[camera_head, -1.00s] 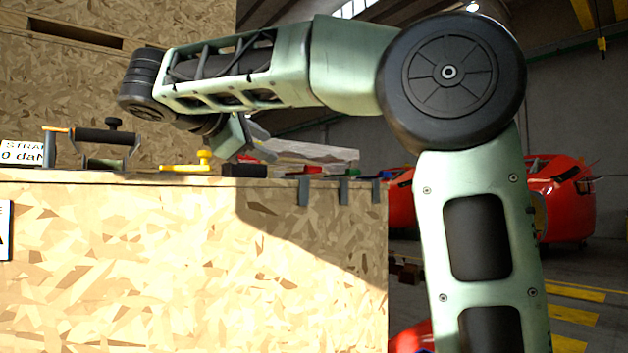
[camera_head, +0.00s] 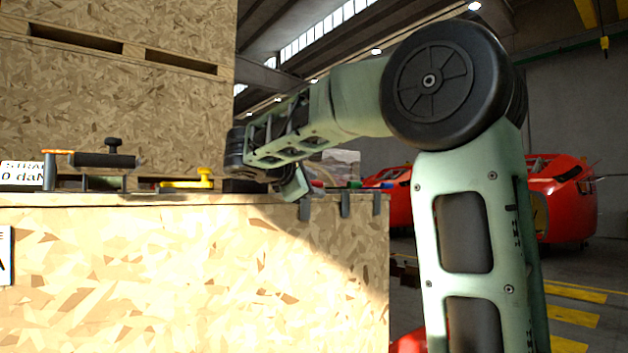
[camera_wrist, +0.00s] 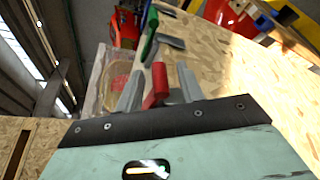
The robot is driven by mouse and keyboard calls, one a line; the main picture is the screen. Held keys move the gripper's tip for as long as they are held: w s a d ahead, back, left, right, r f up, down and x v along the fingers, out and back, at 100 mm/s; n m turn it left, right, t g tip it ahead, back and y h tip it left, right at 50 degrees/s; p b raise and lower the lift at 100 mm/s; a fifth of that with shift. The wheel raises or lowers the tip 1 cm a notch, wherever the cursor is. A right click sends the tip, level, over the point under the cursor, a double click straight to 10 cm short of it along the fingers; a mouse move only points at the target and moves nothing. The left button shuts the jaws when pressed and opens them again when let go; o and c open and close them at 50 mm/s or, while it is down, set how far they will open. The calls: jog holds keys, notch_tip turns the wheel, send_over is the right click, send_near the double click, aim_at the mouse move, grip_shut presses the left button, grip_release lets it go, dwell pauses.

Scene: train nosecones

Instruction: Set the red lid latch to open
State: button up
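The red latch handle (camera_wrist: 157,86) stands up in the wrist view, between the two grey fingers of my gripper (camera_wrist: 158,88). The fingers are apart, with a gap visible on the handle's left; contact on the right side is unclear. A green latch handle (camera_wrist: 150,34) lies farther along the same edge. In the head view my gripper (camera_head: 294,187) is low at the crate top's front edge, right by the red latch (camera_head: 318,184), which is partly hidden. The green latch (camera_head: 355,185) is to its right. Grey latch brackets hang over the crate's front edge (camera_head: 305,209).
The wooden crate (camera_head: 180,270) fills the lower left. On its top are a yellow valve handle (camera_head: 190,181), a black-gripped tool (camera_head: 103,160) and a black block (camera_head: 240,186). A clear-topped box (camera_wrist: 120,80) is beside the latches. Red nosecones (camera_head: 560,205) stand behind.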

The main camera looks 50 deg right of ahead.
jog(key=shift+d+f, duration=0.15)
jog(key=shift+d, duration=0.25)
grip_shut()
jog(key=shift+r, duration=0.2)
